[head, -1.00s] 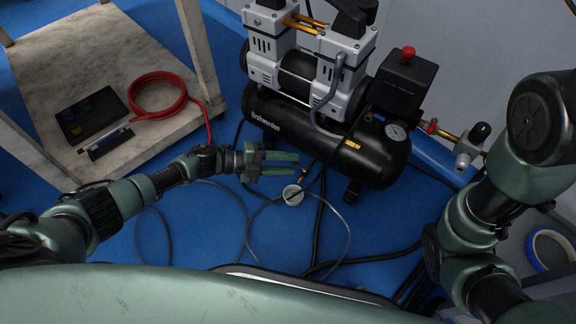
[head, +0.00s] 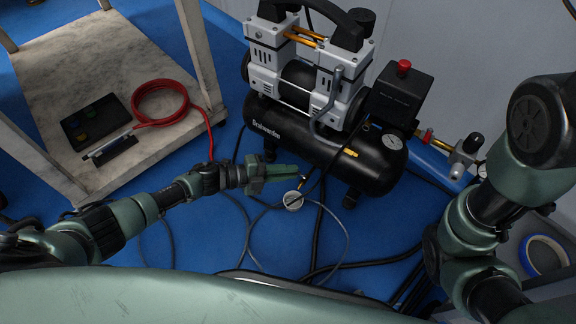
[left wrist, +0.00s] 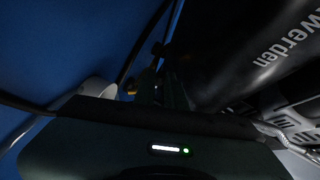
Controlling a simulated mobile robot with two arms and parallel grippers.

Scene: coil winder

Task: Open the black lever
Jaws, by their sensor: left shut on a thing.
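The black air compressor (head: 330,150), with grey pump heads on top, stands on the blue floor. In front of its tank, a brass fitting (head: 302,182) and a small round gauge (head: 293,201) hang on a dark hose. My left gripper (head: 294,173) reaches in from the left beside this fitting. Its fingers are shut on a thin dark piece, which I take for the black lever; the fingers hide most of it. The left wrist view is dark, with the fingers (left wrist: 160,75) in front of the tank (left wrist: 225,60). My right gripper is out of view.
A low table (head: 60,60) at the left holds a red coiled hose (head: 160,98) and a black tray (head: 90,122). Cables and hoses loop over the floor below the gripper. A roll of blue tape (head: 545,256) lies at the lower right.

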